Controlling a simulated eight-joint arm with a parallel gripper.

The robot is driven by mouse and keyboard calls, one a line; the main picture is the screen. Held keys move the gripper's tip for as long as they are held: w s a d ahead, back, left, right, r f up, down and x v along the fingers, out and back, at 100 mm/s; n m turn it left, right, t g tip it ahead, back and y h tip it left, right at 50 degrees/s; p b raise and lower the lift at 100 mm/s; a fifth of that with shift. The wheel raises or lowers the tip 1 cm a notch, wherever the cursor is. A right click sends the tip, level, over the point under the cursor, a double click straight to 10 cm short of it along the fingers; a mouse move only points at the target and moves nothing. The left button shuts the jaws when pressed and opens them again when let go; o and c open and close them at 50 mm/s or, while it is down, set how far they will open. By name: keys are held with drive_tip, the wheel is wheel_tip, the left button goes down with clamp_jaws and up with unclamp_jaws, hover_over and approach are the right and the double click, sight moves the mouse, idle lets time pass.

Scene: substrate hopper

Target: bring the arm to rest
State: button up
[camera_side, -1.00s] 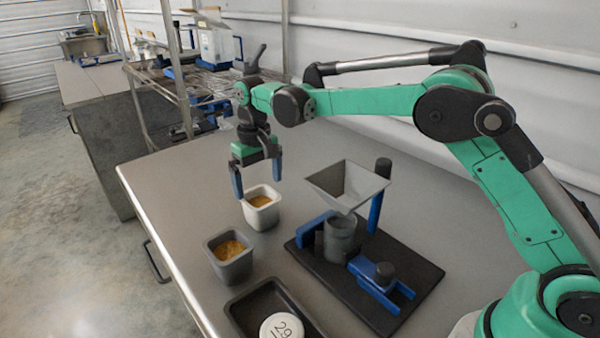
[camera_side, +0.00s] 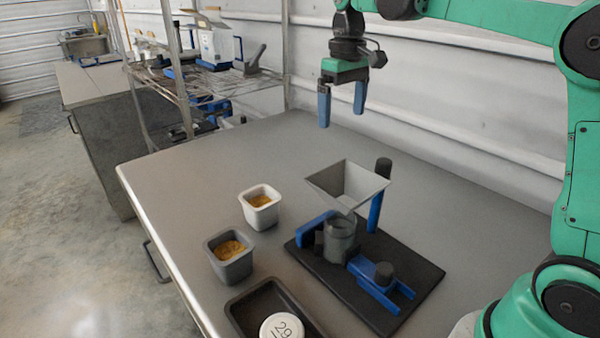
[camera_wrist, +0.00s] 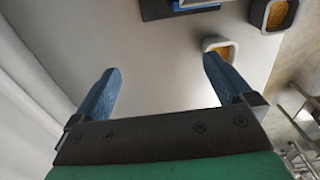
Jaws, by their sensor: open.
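My gripper (camera_side: 342,106) is open and empty, with its two blue fingers pointing down. It hangs high above the back of the grey table (camera_side: 190,170), behind and above the hopper, touching nothing. In the wrist view its fingers (camera_wrist: 162,92) are spread apart with only bare table between them.
A grey funnel hopper (camera_side: 345,185) stands over a cup (camera_side: 339,240) on a black base plate (camera_side: 415,265). A white pot (camera_side: 262,216) and a grey pot (camera_side: 232,268) hold yellowish grains. A black tray (camera_side: 245,312) holds a white lid marked 29 (camera_side: 283,328). The table's back is clear.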

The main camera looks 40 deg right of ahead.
drive_tip(key=a, duration=0.3)
drive_tip(key=shift+w+a, duration=0.1)
drive_tip(key=shift+w, duration=0.05)
idle(1.5)
drive_tip(key=shift+f, duration=0.1)
idle(0.5)
approach(260, 198)
drive_tip(key=s+a+r, duration=0.1)
drive_tip(key=s+a, duration=0.1)
drive_tip(key=s, duration=0.1)
drive_tip(key=shift+w+d+f, duration=0.1)
drive_tip(key=shift+f, duration=2.05)
drive_tip(key=shift+w+d+f, duration=0.1)
drive_tip(key=shift+f, duration=2.05)
drive_tip(key=shift+c, duration=0.3)
